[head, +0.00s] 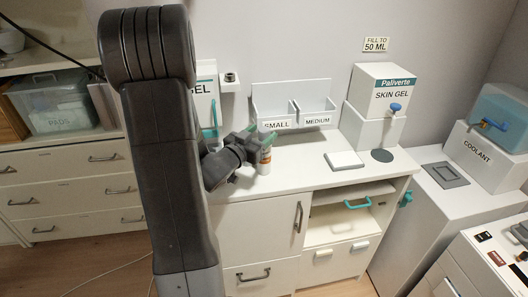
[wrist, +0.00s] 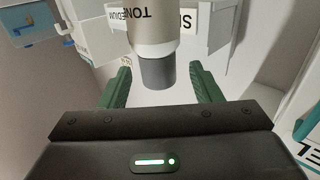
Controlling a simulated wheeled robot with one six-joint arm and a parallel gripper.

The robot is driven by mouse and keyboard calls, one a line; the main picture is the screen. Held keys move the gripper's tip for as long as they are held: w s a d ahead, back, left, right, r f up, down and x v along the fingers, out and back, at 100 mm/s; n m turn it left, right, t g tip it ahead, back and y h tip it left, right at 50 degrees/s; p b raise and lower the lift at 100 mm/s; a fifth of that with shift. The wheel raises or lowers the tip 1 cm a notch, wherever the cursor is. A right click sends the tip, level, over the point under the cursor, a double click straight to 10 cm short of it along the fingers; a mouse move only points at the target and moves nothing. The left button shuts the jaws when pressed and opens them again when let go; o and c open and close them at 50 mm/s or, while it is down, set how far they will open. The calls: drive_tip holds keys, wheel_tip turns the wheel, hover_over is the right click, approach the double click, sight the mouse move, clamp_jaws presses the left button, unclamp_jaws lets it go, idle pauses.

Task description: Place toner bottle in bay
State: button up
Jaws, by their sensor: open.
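The toner bottle (head: 265,162) is small and white with an orange band, and stands upright on the white counter, just below my gripper. In the wrist view its pale body (wrist: 152,30) carries part of the word "TON", and its grey cap (wrist: 157,72) points towards my palm. My gripper (head: 261,134) is open, with its green fingers on either side of the cap in the wrist view. I cannot tell whether they touch it. No bay is marked by that name. A white two-compartment holder (head: 292,102), labelled SMALL and MEDIUM, stands behind the bottle.
A Paliverte skin gel dispenser (head: 385,92) with a blue tap stands at the counter's right, near a white square pad (head: 344,160) and a dark disc (head: 382,155). An open compartment (head: 340,222) with a teal handle lies below. A coolant container (head: 490,150) stands further right.

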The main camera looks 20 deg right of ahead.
sight(267, 129)
drive_tip(key=x, duration=0.3)
drive_tip(key=shift+w+d+p, duration=0.15)
drive_tip(key=shift+d+p, duration=0.2)
drive_tip(key=shift+p, duration=0.05)
clamp_jaws()
